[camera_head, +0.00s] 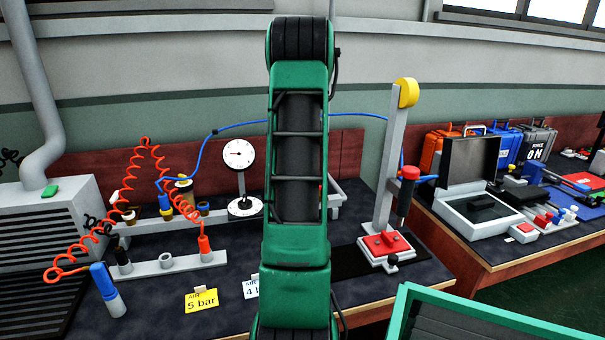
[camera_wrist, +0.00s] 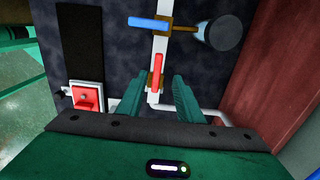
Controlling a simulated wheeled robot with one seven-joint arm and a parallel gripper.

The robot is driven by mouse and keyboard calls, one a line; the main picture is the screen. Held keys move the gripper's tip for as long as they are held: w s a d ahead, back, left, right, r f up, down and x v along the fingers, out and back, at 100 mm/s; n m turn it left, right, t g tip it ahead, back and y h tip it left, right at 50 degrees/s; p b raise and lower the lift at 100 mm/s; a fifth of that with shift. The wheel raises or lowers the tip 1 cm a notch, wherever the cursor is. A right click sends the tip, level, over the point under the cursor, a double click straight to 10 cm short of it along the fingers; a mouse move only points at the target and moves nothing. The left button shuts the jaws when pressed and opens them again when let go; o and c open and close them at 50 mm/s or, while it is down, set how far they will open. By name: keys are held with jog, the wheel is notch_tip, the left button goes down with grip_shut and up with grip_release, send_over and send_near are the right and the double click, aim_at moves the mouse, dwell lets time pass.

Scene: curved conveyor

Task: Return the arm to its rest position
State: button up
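My green arm stands upright through the middle of the head view, and its gripper does not show there. In the wrist view my gripper (camera_wrist: 158,84) points down over the dark bench. Its two green fingers are apart, with nothing seen held between them. Past the fingertips a red valve handle (camera_wrist: 157,62) and a blue valve handle (camera_wrist: 150,24) sit on a pale pipe. I cannot tell how far the fingers are from the red handle.
An open case (camera_head: 471,201) stands on the right bench. A green-edged surface (camera_head: 480,314) is lower right.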

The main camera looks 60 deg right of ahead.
jog(key=shift+r, duration=0.9)
jog(key=w+a+r+n, duration=0.15)
jog(key=a+n, duration=0.35)
jog(key=a, duration=0.9)
jog(key=w+a+r+n, duration=0.15)
jog(key=a+n, duration=0.35)
jog(key=a, duration=0.8)
jog(key=s+a+f+n, duration=0.3)
jog(key=s+a+n, duration=0.2)
jog(key=a, duration=0.4)
jog(key=s+a+f+n, duration=0.3)
jog(key=s+a+n, duration=0.3)
jog(key=a, duration=0.4)
jog(key=shift+s+a+f, duration=0.3)
jog(key=shift+s+f, duration=0.05)
jog(key=shift+s, duration=0.35)
jog(key=shift+s, duration=0.1)
